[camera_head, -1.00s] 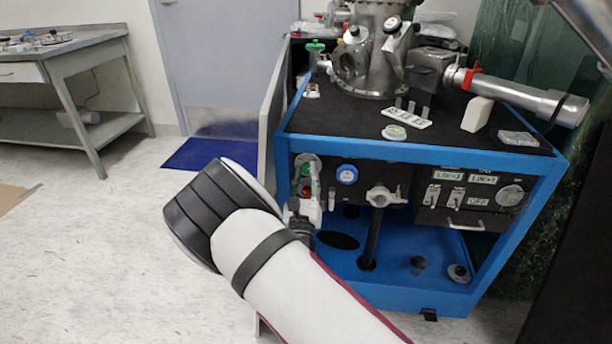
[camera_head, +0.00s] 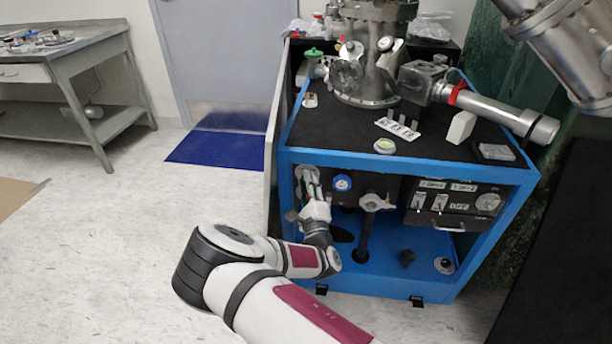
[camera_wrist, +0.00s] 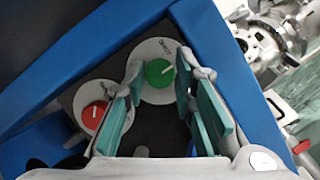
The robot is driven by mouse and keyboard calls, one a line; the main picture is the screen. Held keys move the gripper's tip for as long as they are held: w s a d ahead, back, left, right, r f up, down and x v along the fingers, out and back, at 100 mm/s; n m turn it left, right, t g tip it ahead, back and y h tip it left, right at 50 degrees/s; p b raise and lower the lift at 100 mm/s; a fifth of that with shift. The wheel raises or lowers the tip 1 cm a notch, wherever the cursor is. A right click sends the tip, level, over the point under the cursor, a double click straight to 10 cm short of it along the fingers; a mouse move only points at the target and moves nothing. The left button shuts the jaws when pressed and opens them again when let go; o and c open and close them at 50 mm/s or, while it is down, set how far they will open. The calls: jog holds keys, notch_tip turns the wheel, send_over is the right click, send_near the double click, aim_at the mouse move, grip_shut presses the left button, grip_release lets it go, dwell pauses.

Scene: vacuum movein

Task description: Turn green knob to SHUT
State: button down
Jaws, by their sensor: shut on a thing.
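The green knob (camera_wrist: 159,73) shows in the wrist view on a round white plate with small print that I cannot read. A white pointer line on the knob points to the upper right. My gripper (camera_wrist: 160,78) has one teal-padded finger on each side of the green knob and is shut on it. In the head view my gripper (camera_head: 312,190) is at the left end of the cart's front panel and hides the knob there. A red knob (camera_wrist: 95,115) on its own white plate sits beside the green one, close to the left finger.
The blue-framed cart (camera_head: 420,167) carries a steel chamber (camera_head: 365,70) on top. Right of my gripper on the panel are a blue dial (camera_head: 343,182) and a grey valve handle (camera_head: 376,202).

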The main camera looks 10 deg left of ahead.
jog(key=shift+r+n+g+p, duration=0.15)
jog(key=shift+n+g+p, duration=0.7)
jog(key=shift+n+p, duration=1.3)
jog(key=shift+r+n+g+p, duration=0.1)
jog(key=shift+n+g+p, duration=0.75)
jog(key=shift+n+p, duration=1.3)
jog(key=shift+n, duration=0.3)
jog(key=c, duration=1.3)
grip_release()
jog(key=shift+c, duration=0.2)
jog(key=shift+b, duration=0.3)
